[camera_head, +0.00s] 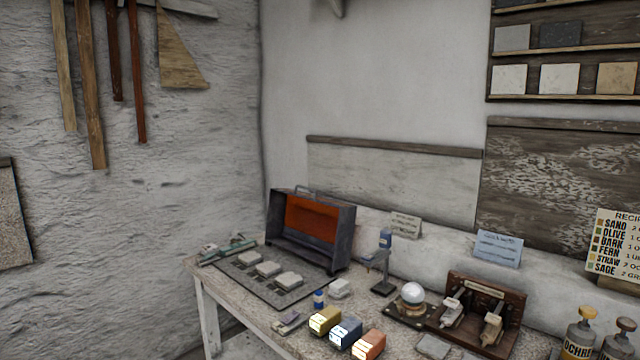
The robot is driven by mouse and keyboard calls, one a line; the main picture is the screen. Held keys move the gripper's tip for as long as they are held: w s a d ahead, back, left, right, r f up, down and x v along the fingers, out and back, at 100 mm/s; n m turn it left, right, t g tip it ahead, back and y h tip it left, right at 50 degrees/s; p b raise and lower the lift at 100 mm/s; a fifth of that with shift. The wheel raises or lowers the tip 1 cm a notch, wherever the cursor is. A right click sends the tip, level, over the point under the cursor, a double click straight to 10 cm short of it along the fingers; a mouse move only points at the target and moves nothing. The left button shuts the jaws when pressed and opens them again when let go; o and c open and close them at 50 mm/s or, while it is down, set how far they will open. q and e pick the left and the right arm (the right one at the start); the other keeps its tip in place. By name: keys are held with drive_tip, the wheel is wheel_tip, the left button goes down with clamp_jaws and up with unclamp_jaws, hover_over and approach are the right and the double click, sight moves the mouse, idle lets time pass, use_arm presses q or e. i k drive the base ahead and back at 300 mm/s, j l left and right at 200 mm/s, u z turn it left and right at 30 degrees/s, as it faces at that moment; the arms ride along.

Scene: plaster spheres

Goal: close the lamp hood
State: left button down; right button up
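The lamp hood (341,236) is a dark grey metal box with an orange inner face and a handle on its top edge. It stands raised at the back of a dark flat base plate (247,283), with its open side facing forward, so it is open. Neither of my grippers is in view.
The speckled bench (223,291) also carries yellow, blue and orange blocks (346,331), a small blue stand (384,262), a white sphere (413,293) on a dark base, and a wooden rack (510,305). A greenish tool (230,248) lies left of the hood.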

sight(321, 221)
drive_tip(key=i+j+z, duration=0.1)
drive_tip(key=z, duration=0.3)
drive_tip(key=j+z, duration=0.1)
drive_tip(key=z, duration=0.25)
drive_tip(key=i+j+z, duration=0.1)
drive_tip(key=z, duration=0.3)
drive_tip(key=j+z, duration=0.2)
drive_tip(key=z, duration=0.2)
drive_tip(key=j+z, duration=0.25)
drive_tip(key=j, duration=0.5)
drive_tip(key=j+z, duration=0.25)
drive_tip(key=j, duration=0.45)
drive_tip(key=k+j+z, duration=0.25)
drive_tip(key=j, duration=0.45)
drive_tip(key=i+j, duration=0.05)
drive_tip(key=i, duration=0.05)
